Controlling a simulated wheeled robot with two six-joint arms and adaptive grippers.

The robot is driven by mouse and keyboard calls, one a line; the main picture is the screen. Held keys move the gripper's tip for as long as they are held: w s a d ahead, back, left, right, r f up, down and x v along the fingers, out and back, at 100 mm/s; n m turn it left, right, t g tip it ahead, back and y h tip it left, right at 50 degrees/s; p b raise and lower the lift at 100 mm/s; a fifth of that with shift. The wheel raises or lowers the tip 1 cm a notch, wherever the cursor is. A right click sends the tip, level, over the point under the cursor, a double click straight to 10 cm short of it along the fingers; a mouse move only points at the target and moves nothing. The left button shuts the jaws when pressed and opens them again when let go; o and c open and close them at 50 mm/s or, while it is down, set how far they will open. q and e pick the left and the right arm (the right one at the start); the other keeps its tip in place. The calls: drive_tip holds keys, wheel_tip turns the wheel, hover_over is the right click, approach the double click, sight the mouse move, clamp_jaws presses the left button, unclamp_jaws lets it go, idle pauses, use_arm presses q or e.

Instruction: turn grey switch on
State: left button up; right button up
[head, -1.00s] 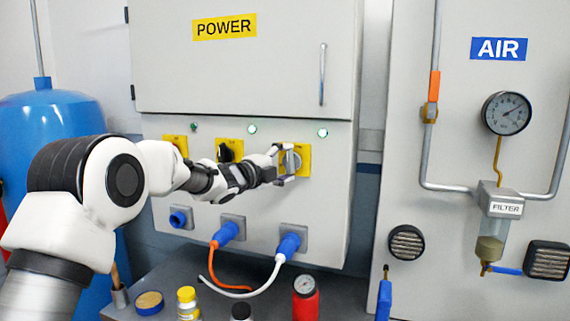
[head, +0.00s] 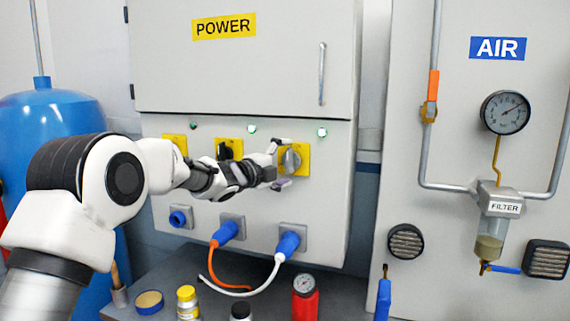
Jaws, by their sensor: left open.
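The grey switch (head: 291,159) is a round grey knob on a yellow plate (head: 304,154), the rightmost of three switches on the power cabinet (head: 250,190). A green lamp (head: 322,132) above it is lit. My left gripper (head: 284,164) is open at the knob's left side. One finger is above the knob and one below it. I cannot tell whether either finger touches it. The gripper partly hides the yellow plate's left part. My right gripper is not in view.
A black switch (head: 226,152) and another yellow-plated switch sit left, partly behind my arm. Blue plugs (head: 289,245) with white and orange cables are below. A grey table (head: 270,306) holds a red canister (head: 305,299) and bottles. The air panel (head: 460,120) stands right.

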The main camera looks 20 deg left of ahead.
use_arm(q)
drive_tip(key=v, duration=1.2)
